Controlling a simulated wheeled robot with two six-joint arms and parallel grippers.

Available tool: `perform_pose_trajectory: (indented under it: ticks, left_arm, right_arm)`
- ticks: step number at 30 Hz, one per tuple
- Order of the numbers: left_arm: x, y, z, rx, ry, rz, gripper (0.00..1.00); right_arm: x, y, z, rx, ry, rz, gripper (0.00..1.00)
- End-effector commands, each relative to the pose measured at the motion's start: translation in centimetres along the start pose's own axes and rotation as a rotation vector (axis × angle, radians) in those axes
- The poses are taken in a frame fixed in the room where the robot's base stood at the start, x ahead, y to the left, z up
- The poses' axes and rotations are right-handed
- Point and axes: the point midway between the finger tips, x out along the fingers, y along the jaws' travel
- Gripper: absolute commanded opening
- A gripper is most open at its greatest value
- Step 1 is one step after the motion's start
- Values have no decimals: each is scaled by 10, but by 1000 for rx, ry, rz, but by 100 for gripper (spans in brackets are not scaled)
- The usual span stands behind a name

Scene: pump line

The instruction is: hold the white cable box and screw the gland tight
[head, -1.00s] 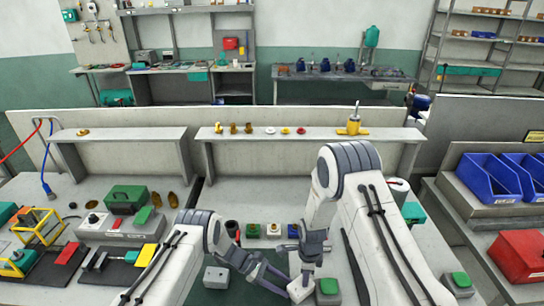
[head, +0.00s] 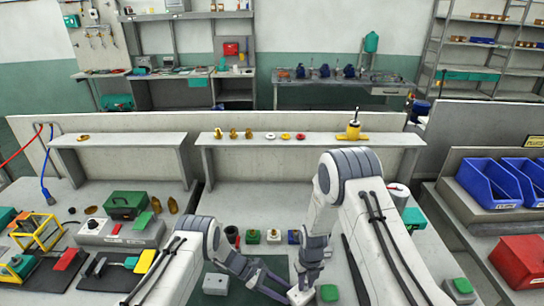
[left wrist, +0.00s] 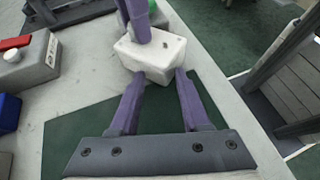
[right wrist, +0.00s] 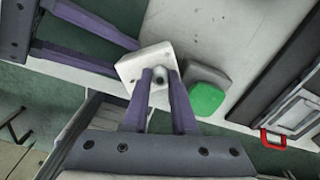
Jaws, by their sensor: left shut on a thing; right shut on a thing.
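The white cable box (head: 297,297) is at the bottom middle of the head view. It also shows in the left wrist view (left wrist: 158,58) and the right wrist view (right wrist: 136,63). My left gripper (left wrist: 158,76) is shut on the box, one finger on each side. My right gripper (right wrist: 162,76) is shut on the gland (right wrist: 160,78), a small grey round piece on the box's face. The fingers cover much of the gland, so how far it is screwed in cannot be told.
A green-topped grey block (head: 328,293) stands close to the right of the box. A pale block (head: 215,284) lies to the left on the green mat. Several small coloured-top blocks (head: 273,236) stand in a row behind. A raised shelf (head: 310,142) runs along the back.

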Motion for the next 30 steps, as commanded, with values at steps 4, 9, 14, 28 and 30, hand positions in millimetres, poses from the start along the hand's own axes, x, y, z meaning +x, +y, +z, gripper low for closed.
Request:
perform_pose_trajectory:
  ticks: [4, 9, 14, 28, 30]
  left_arm:
    - [2, 1, 3, 2, -6, -2, 16]
    - [2, 1, 3, 2, -6, -2, 16]
    - [2, 1, 3, 2, -6, -2, 16]
    - [2, 1, 3, 2, -6, -2, 16]
    - [2, 1, 3, 2, -6, -2, 16]
  right_arm:
    - [0, 0, -1, -1, 2, 0, 50]
    - [0, 0, 0, -3, 1, 0, 50]
    - [-3, 0, 0, -4, 0, 0, 50]
    - [-40, 0, 0, -5, 0, 2, 50]
    - [-40, 0, 0, -5, 0, 2, 50]
